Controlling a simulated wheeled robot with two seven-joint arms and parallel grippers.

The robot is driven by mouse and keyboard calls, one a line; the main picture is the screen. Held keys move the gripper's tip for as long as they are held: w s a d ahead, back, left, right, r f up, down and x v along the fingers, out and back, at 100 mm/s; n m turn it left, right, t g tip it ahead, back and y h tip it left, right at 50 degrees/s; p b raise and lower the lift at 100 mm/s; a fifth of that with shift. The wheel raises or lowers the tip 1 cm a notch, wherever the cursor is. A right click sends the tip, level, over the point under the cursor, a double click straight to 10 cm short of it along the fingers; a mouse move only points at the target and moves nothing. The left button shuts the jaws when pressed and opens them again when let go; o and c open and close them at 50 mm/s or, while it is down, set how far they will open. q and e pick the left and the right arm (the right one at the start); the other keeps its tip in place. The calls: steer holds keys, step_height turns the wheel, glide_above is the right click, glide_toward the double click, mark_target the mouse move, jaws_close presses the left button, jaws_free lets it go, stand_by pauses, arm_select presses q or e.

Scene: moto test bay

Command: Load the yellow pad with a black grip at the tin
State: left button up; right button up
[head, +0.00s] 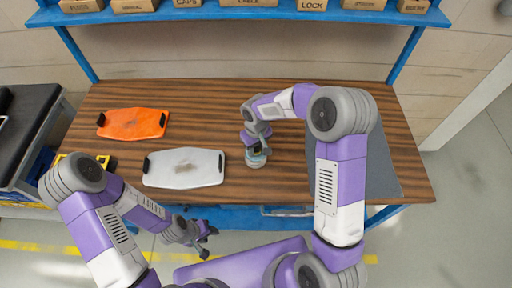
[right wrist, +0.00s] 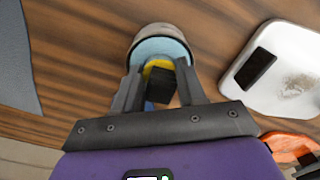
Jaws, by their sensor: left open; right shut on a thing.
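The tin (right wrist: 158,33) is round with a light blue inside; in the head view it stands (head: 257,161) on the wooden bench, right of the white panel. My right gripper (right wrist: 160,85) is over the tin and shut on the black grip (right wrist: 161,82) of the yellow pad (right wrist: 158,66). The pad shows only in part, at the tin's near side; whether it touches the blue surface I cannot tell. In the head view my right gripper (head: 256,143) hides the pad. My left gripper (head: 205,243) is open and empty, off the bench's front edge.
A white panel (head: 184,167) with a dull smudge and a black end block lies left of the tin. An orange panel (head: 133,123) lies behind it. A grey mat (head: 383,165) covers the bench's right end. A blue shelf (head: 240,14) with cardboard boxes runs along the back.

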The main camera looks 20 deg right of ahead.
stand_by(0.5)
steer(key=shift+r+p, duration=2.5)
steer(key=shift+r, duration=1)
steer(key=shift+d+f, duration=0.1)
